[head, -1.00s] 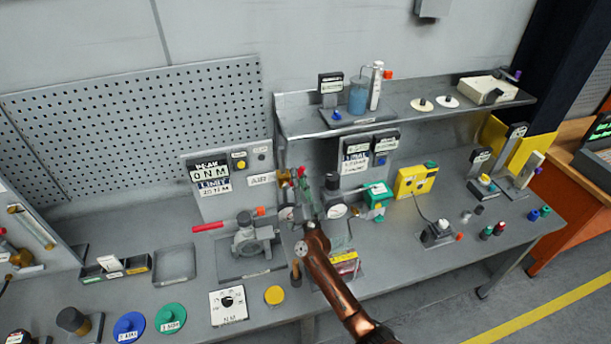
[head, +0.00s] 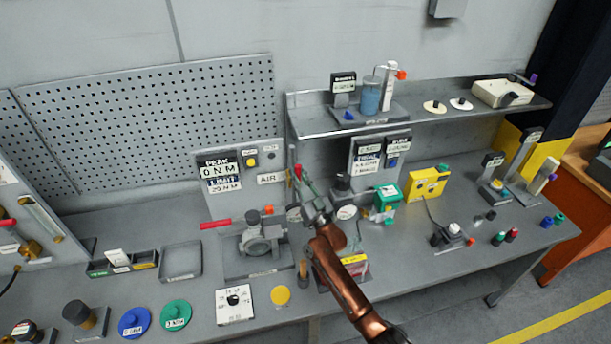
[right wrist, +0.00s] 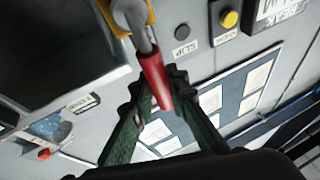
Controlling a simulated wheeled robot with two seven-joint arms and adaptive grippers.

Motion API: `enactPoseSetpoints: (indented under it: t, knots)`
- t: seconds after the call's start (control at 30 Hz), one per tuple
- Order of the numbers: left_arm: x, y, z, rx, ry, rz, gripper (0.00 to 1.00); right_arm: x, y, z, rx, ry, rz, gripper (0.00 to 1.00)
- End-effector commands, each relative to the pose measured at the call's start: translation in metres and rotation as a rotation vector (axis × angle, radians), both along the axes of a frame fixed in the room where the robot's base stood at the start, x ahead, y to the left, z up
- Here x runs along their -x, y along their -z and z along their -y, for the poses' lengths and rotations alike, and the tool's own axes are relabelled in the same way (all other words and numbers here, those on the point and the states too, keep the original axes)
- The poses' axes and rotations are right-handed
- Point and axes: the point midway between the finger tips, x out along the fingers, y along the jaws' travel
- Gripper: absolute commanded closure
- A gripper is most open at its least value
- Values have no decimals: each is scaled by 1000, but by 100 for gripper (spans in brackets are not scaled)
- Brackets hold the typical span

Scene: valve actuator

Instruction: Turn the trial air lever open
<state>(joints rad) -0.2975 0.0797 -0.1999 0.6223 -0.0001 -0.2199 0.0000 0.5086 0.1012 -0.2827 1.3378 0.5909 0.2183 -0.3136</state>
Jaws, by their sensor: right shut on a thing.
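The trial air lever has a red grip (right wrist: 157,80) on a grey metal stem, fixed to a brass-yellow fitting (right wrist: 133,17) in the right wrist view. In the head view the lever (head: 298,171) is small and partly covered, just right of the AIR label (head: 271,178). My right gripper (right wrist: 160,92) has its green fingers on either side of the red grip and is shut on it. In the head view my right gripper (head: 305,184) is at the lever, with the copper-coloured arm reaching up from below. My left gripper is not in view.
Left of my right arm stands a valve body (head: 258,240) with a long red handle (head: 222,223). A green device (head: 387,199) and a yellow box (head: 428,184) stand to the right. A metal shelf (head: 325,120) overhangs the bench behind. The peak/limit display (head: 220,172) is left of the lever.

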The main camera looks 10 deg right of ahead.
Motion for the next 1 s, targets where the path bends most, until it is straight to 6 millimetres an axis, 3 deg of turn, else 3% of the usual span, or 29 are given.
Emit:
enactPoseSetpoints:
  t: [0.3, 0.33, 0.57, 0.87, 1.0]
  knots:
    - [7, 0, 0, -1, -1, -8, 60, 0, -1, -1, -1, -1, 1, 100]
    - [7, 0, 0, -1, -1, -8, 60, 0, -1, -1, -1, -1, 1, 84]
    - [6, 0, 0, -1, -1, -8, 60, 0, -1, 0, -1, 0, 1, 68]
    - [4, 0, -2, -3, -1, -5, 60, 1, 0, 1, -1, 1, 0, 67]
    - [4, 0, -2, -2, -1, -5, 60, 12, 7, 5, -2, 1, -2, 67]
